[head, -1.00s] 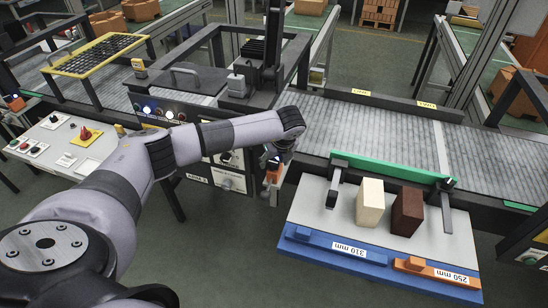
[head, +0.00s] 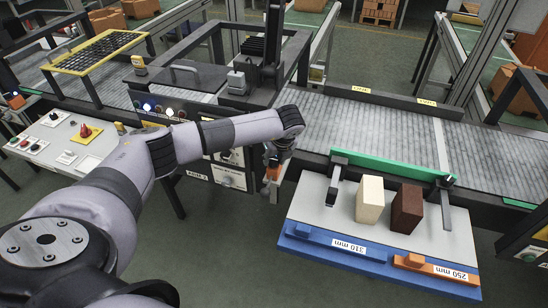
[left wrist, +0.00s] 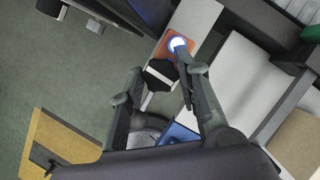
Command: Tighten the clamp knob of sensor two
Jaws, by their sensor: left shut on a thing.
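My left gripper (head: 273,160) is at the near edge of the conveyor, at the end of my left arm. In the left wrist view its two fingers (left wrist: 158,76) are on either side of a black clamp knob (left wrist: 160,73) with a pale stripe. They are shut on it. An orange sensor (left wrist: 171,47) with a bright bluish-white light sits just beyond the knob. In the head view part of the orange sensor (head: 272,173) shows below the gripper, and the knob is hidden there. The sensor's number is not readable. My right gripper is not in view.
A board with a blue front (head: 340,255) holds a cream block (head: 369,200), a dark brown block (head: 406,209) and spacers marked 310 mm and 250 mm. The grey conveyor (head: 390,125) runs behind. A control panel (head: 60,145) stands at the left.

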